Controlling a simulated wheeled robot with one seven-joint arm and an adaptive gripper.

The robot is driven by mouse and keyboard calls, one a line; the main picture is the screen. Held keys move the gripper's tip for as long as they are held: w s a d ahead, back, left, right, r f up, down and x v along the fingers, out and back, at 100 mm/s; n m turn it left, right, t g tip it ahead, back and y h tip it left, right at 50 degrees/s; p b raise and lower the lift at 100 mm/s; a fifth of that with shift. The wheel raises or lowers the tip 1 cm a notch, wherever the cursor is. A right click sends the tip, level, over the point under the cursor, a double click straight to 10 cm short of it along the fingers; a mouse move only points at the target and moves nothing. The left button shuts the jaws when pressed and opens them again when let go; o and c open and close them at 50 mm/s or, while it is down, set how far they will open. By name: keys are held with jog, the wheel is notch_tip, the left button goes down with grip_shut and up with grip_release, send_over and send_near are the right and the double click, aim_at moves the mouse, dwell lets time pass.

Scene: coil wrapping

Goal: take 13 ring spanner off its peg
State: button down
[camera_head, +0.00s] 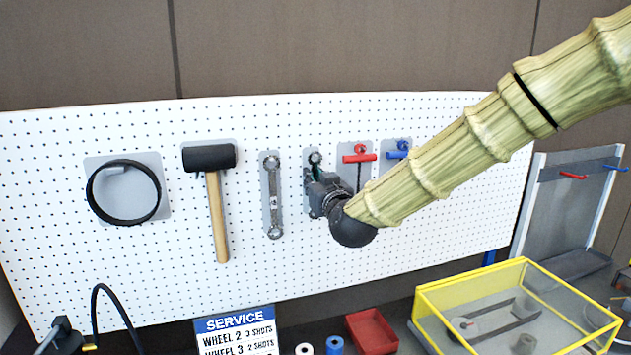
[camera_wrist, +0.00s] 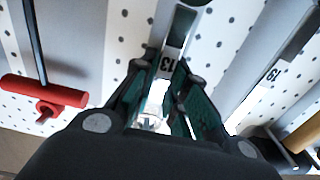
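In the head view my gripper (camera_head: 316,192) is up at the board.
A larger spanner (camera_head: 272,195), labelled 19 in the wrist view, hangs to the left. A mallet (camera_head: 218,215) and black ring (camera_head: 92,190) hang farther left. Red (camera_head: 359,157) and blue (camera_head: 397,154) T-handles hang close right. A yellow-edged case (camera_head: 470,275) stands below right.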

jog(key=shift+r, duration=0.25)
dwell(0.5)
jog(key=b+v, duration=0.2)
jog(key=v, duration=0.6)
dwell(1.4)
